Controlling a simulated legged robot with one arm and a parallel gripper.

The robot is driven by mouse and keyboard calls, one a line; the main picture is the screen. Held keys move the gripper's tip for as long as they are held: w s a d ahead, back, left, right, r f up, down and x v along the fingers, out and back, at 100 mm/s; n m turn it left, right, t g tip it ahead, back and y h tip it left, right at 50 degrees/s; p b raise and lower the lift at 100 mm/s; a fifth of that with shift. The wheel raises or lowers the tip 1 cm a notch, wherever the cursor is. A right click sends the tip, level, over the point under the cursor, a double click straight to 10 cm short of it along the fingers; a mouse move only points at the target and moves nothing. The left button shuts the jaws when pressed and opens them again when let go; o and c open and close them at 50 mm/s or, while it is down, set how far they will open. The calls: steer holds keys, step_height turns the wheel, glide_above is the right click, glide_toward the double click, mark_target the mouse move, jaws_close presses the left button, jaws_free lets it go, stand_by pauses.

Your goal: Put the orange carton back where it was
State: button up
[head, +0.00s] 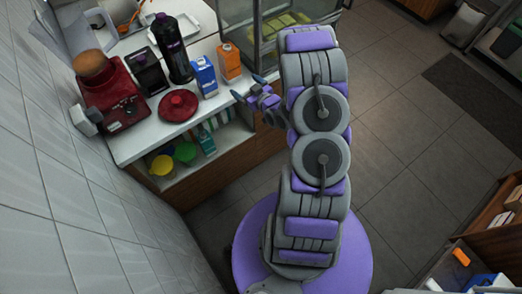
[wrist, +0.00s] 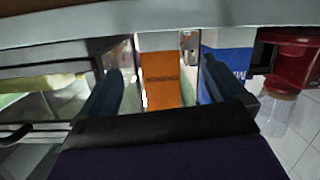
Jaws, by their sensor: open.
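The orange carton (head: 229,61) stands upright on the white counter (head: 136,141), to the right of a blue and white carton (head: 204,76). In the wrist view the orange carton (wrist: 161,80) shows between my two open fingers, with dark lettering on its face. The blue carton (wrist: 228,62) is to its right there. My gripper (head: 246,90) is open and empty, in front of the orange carton near the counter's front edge, with a visible gap to it.
A glass case (head: 262,30) is close on the right. A shelf below holds several colored tubs (head: 185,152).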

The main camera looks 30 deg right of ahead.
steer(key=s+a+r+m+g+h, duration=0.1)
steer(key=s+a+r+g+h, duration=0.2)
steer(key=s+r+g, duration=0.8)
steer(key=s+a+r+g, duration=0.2)
steer(key=s+a+r, duration=0.2)
steer(key=s, duration=0.5)
steer(key=s+a+r+g+y, duration=0.1)
steer(key=s+a+r, duration=0.4)
steer(key=s, duration=0.5)
steer(key=s+a+r+m+g+y, duration=0.1)
steer(key=s+a+r+g, duration=0.2)
steer(key=s+a, duration=0.4)
steer(key=s+r, duration=0.1)
steer(key=s, duration=0.2)
steer(key=shift+a+r, duration=0.3)
steer(key=shift+a, duration=0.1)
